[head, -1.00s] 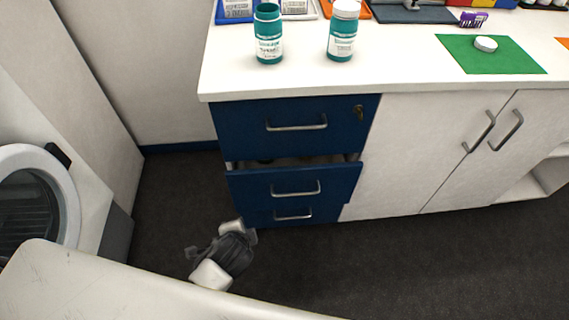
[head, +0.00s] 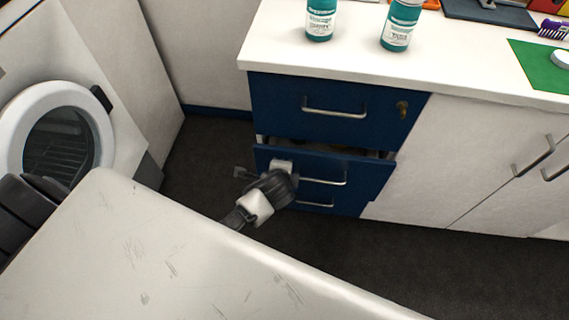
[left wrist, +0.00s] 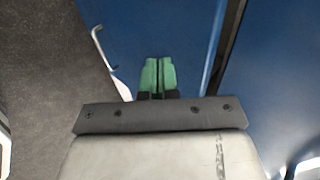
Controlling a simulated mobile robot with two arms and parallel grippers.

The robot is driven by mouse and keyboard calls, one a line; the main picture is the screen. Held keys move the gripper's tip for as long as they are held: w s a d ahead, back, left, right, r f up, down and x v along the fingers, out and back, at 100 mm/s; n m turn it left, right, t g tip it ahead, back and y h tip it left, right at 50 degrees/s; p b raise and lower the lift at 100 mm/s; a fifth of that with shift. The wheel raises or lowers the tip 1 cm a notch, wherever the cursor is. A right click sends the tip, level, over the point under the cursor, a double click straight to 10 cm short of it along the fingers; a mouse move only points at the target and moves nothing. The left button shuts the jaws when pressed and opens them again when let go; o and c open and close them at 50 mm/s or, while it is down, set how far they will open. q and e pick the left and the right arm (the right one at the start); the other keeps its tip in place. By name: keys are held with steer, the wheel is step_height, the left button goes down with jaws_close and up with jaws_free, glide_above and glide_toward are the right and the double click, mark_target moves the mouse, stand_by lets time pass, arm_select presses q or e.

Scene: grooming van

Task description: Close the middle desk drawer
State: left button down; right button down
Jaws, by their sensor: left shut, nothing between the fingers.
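The middle drawer (head: 378,178) of the dark blue desk unit stands slightly open, its front jutting out below the top drawer (head: 275,103). A dark gap shows above it. Its metal handle (head: 333,183) is partly covered by my left gripper (head: 283,165), which is at the left part of the drawer front. In the left wrist view, the green fingertips (left wrist: 155,75) are together and empty, pointing at the blue middle drawer front (left wrist: 180,40). I cannot tell whether they touch it. The handle (left wrist: 104,48) is left of them. My right gripper is not in view.
The bottom drawer (head: 345,207) is mostly hidden. A pale, scratched surface (head: 150,260) fills the foreground. The white countertop (head: 350,65) holds teal bottles. A round-doored machine (head: 100,110) stands at left. Dark floor (head: 215,150) is clear between it and the desk.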

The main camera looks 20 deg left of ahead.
mark_target(286, 150)
arm_select(q)
steer(key=shift+w+a+r, duration=0.1)
steer(key=shift+w+a, duration=0.1)
steer(key=shift+w, duration=0.5)
steer(key=shift+w+a, duration=0.2)
steer(key=shift+w, duration=0.5)
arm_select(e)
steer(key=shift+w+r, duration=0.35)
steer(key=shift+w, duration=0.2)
arm_select(q)
steer(key=w, duration=0.2)
steer(key=w+a, duration=0.1)
steer(key=shift+w, duration=0.4)
steer(key=shift+w+a, duration=0.2)
steer(key=shift+w, duration=0.1)
steer(key=shift+r, duration=0.15)
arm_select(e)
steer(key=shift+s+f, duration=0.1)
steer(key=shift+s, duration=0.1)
arm_select(q)
steer(key=shift+r, duration=0.1)
